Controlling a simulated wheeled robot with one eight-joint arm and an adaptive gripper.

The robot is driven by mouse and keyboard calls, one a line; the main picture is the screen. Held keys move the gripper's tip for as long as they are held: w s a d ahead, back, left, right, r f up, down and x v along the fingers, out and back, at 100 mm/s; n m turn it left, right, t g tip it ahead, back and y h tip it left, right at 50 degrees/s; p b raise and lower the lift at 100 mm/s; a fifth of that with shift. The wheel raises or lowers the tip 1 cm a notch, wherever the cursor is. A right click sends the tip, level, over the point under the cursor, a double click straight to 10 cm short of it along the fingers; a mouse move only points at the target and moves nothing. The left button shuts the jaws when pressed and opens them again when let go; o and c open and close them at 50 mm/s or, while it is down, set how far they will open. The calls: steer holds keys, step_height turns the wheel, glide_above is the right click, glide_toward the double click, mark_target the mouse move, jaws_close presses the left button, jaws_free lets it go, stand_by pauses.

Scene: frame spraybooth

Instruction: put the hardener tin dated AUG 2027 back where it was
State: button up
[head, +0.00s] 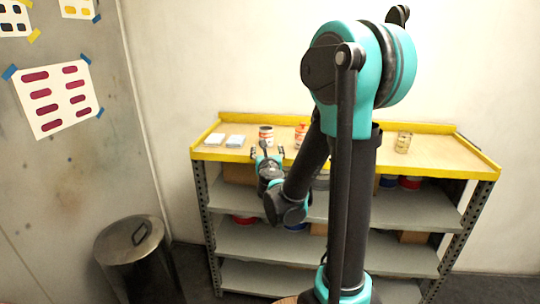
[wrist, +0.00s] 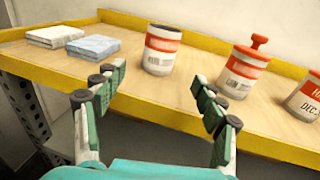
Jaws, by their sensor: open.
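Several red-and-white tins stand upright on the wooden shelf top. A tin with a dark lid (wrist: 161,51) is the left one in the wrist view; it also shows in the head view (head: 266,136). A tin with a red knob on top (wrist: 243,71) stands to its right. A third tin (wrist: 307,101) is cut off at the right edge; its label seems to read DEC. I cannot read AUG 2027 on any tin. My gripper (wrist: 158,80) is open and empty, in front of the dark-lidded tin and apart from it; it also shows in the head view (head: 267,151).
Two pale flat packs (wrist: 75,40) lie left of the tins. A yellow raised edge (wrist: 140,108) runs along the shelf front. A metal bin (head: 137,262) stands on the floor at left.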

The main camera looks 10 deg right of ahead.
steer(key=s+d+f+m+g+h, duration=0.2)
steer(key=s+d+f+m+g, duration=0.15)
steer(key=s+d+m, duration=0.45)
steer(key=s+d+f+m+g+h, duration=0.25)
steer(key=s+d+f+m, duration=0.2)
steer(key=m, duration=0.65)
steer(key=s+a+f+m+g+y, duration=0.3)
steer(key=s+f+m, duration=0.2)
steer(key=s+m, duration=0.3)
steer(key=s+a+f+m+g+y, duration=0.3)
steer(key=s+f+m, duration=0.3)
steer(key=s, duration=0.3)
steer(key=shift+s+a+m+g, duration=0.25)
steer(key=shift+a+m+g, duration=0.45)
steer(key=shift+m, duration=0.2)
